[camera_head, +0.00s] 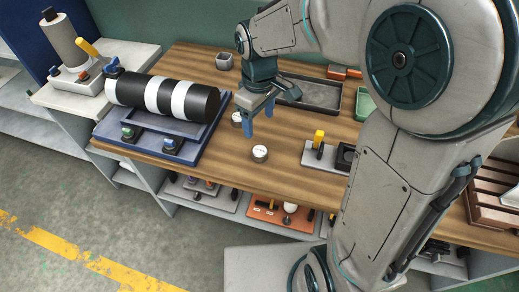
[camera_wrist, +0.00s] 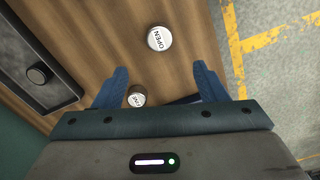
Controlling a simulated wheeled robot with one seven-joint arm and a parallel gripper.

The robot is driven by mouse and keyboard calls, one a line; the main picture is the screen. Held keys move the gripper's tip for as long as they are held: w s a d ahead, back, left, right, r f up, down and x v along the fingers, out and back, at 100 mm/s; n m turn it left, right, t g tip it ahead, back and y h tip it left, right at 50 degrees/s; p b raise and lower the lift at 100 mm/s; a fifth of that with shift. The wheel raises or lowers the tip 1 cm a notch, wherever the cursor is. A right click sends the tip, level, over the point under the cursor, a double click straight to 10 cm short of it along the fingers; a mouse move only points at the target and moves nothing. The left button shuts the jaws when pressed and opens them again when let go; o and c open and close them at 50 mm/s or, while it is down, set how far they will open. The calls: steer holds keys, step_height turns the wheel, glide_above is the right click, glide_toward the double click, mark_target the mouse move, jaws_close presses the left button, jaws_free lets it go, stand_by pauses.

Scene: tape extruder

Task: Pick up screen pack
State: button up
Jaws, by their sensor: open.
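My gripper (camera_head: 259,125) is open and empty, pointing down above the wooden workbench. Its two blue fingers also frame the wrist view (camera_wrist: 160,67). Two small round silver-white pieces stand on the bench. One (camera_head: 260,153) is nearer the front edge; in the wrist view its top reads "OPEN" (camera_wrist: 159,38), ahead of the fingertips. The other (camera_head: 237,119) is beside the fingers; in the wrist view it shows between them, near the left finger (camera_wrist: 136,95), its lettering too small to read. I cannot tell which thing is the screen pack.
A black-and-white banded roller on a blue stand (camera_head: 187,150) is at left. A dark grey tray (camera_head: 318,95) lies behind my gripper, and a grey cup (camera_head: 223,61) stands farther back. A plate with a yellow-handled part (camera_head: 318,141) is at right. Bench between is clear.

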mark_target(261, 151)
step_height(261, 151, down, 12)
steer(key=shift+s+d+r+b, duration=0.1)
steer(key=shift+d+r+b, duration=0.05)
steer(key=shift+b, duration=0.3)
steer(key=c, duration=1.1)
